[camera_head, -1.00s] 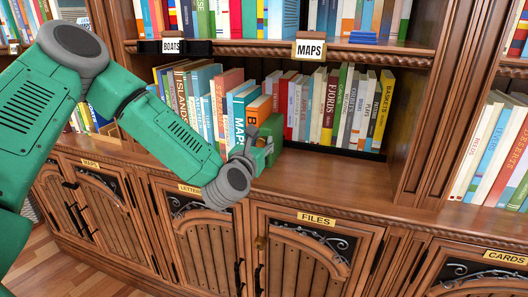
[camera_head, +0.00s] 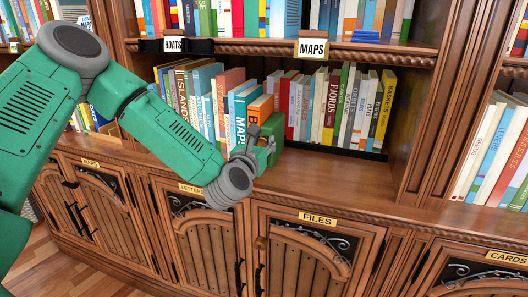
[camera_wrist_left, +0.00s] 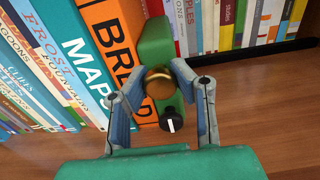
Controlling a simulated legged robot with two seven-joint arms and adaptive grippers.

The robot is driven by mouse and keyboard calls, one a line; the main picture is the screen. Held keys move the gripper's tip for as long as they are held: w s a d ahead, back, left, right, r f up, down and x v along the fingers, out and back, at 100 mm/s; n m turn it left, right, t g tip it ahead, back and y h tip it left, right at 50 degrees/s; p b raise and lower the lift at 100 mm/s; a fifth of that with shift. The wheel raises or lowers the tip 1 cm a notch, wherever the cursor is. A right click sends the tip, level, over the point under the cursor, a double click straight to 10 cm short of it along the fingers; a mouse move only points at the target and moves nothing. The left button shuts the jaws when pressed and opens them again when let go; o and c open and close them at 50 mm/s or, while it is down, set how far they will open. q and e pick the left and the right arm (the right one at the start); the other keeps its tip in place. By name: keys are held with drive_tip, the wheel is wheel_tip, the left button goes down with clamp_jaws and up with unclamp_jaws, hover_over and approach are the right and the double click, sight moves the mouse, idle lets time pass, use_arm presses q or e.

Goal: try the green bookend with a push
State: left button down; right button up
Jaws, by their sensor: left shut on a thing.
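The green bookend (camera_head: 273,127) stands on the lower shelf at the right end of a row of books, beside an orange book (camera_head: 259,110). It also shows in the left wrist view (camera_wrist_left: 156,42), behind a round brass knob (camera_wrist_left: 158,82). My left gripper (camera_head: 263,146) is at the bookend's front. In the left wrist view its fingers (camera_wrist_left: 158,76) close in on both sides of the brass knob. A black knob (camera_wrist_left: 171,119) with a white mark sits just below, between the fingers. The bookend's lower part is partly hidden by the gripper. My right gripper is not in view.
Another row of books (camera_head: 335,105) stands behind and right of the bookend. The front shelf board (camera_head: 330,175) is bare to the right. A wooden upright (camera_head: 415,130) bounds the bay. Cabinet doors (camera_head: 312,255) lie below.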

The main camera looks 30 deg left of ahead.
use_arm(q)
drive_tip(key=shift+b, duration=0.55)
idle(1.3)
drive_tip(key=c, duration=1.3)
unclamp_jaws()
drive_tip(key=b+v, duration=0.1)
drive_tip(key=v, duration=0.7)
drive_tip(key=shift+a, duration=0.1)
